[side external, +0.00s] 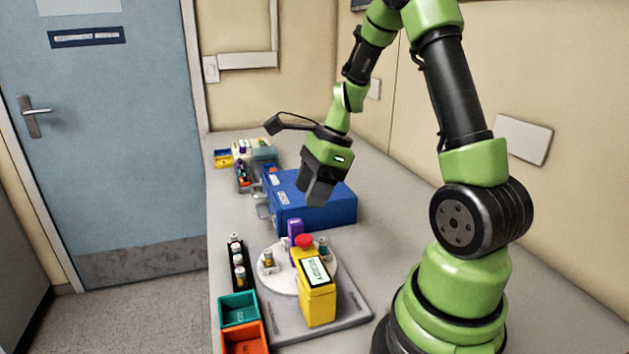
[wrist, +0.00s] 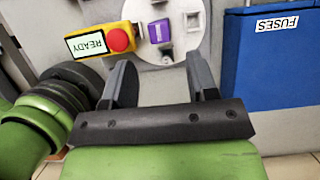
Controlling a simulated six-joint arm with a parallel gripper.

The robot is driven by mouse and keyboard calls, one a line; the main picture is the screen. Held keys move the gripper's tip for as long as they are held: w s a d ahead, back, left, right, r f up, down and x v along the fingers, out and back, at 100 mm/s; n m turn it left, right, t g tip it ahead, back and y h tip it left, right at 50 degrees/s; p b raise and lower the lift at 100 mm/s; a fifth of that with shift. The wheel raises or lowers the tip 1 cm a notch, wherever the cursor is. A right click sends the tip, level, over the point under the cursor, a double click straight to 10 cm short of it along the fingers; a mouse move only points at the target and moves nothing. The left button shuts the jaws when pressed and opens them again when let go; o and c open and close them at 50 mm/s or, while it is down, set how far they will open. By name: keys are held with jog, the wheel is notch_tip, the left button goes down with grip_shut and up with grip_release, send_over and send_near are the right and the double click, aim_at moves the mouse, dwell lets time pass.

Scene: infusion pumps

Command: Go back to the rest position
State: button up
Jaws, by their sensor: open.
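My gripper (side external: 318,192) hangs in the air with its fingers pointing down, above the near side of the blue box. In the wrist view my gripper (wrist: 160,72) has its two fingers apart, with nothing between them. The yellow device (side external: 316,290) with a red button (side external: 304,241) and a lit screen stands on a grey base. In the wrist view the screen of the yellow device (wrist: 88,44) reads READY. A purple block (side external: 295,229) stands behind it on a white round plate (side external: 276,279); the purple block also shows in the wrist view (wrist: 159,31).
The blue box (side external: 318,206), labelled FUSES in the wrist view (wrist: 270,60), lies below my gripper. A teal bin (side external: 239,309), an orange bin (side external: 243,340) and a black vial rack (side external: 237,264) line the left edge. Small bins stand at the back. The bench's right side is clear.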

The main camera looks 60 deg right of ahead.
jog(key=shift+v, duration=0.85)
jog(key=s+a+r+n+t, duration=0.2)
jog(key=s+a+r+n, duration=0.3)
jog(key=n, duration=0.6)
jog(key=s+a+r+n+t+h, duration=0.1)
jog(key=s+a+r+n+t, duration=0.1)
jog(key=s+a+r+n, duration=0.3)
jog(key=a+r+n, duration=0.3)
jog(key=a+n, duration=0.2)
jog(key=n, duration=0.2)
jog(key=shift+s+a, duration=0.2)
jog(key=shift+s, duration=0.05)
